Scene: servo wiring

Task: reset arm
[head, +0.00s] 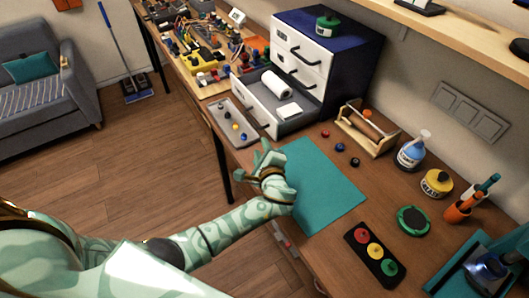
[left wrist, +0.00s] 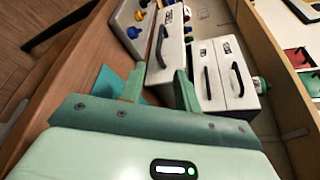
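My left arm (head: 215,232), pale green with a swirl pattern, reaches in from the lower left of the head view. My left gripper (head: 267,153) is above the left edge of the teal mat (head: 318,187), near the table's front edge. In the left wrist view its two green fingers (left wrist: 159,80) stand apart with nothing between them. A teal corner of the mat (left wrist: 106,82) shows beyond the fingers there. My right gripper is in neither view.
A drawer cabinet (head: 345,58) stands behind, with a lower drawer (head: 252,100) pulled out near my gripper. A grey tray (head: 222,110) with small coloured pieces lies left of it. A black plate (head: 357,268) with coloured buttons lies at the front. The mat's middle is clear.

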